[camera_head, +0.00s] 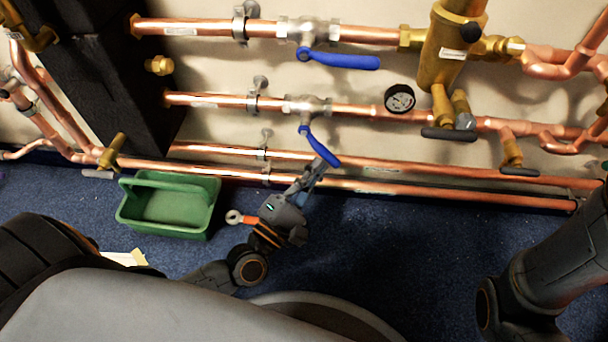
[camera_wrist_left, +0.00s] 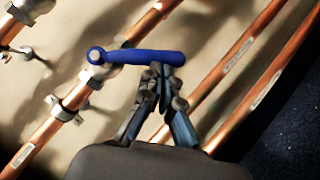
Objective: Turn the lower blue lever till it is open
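The lower blue lever (camera_head: 321,149) sits on a silver valve (camera_head: 306,105) on the second copper pipe. It points down and to the right, at a slant across the pipe line. In the left wrist view the lever (camera_wrist_left: 140,57) runs across the picture just ahead of my fingertips. My left gripper (camera_head: 316,168) is at the lever's free half, from below. Its fingertips (camera_wrist_left: 162,72) are close together and look shut, at the lever's near edge; whether they touch it is unclear. My right forearm shows at the right; its gripper is out of view.
An upper blue lever (camera_head: 340,60) lies nearly along its pipe. A pressure gauge (camera_head: 399,98) is right of the lower valve. Two lower copper pipes (camera_head: 400,186) run close behind my left gripper. A green tote (camera_head: 170,204) stands on the blue floor at left.

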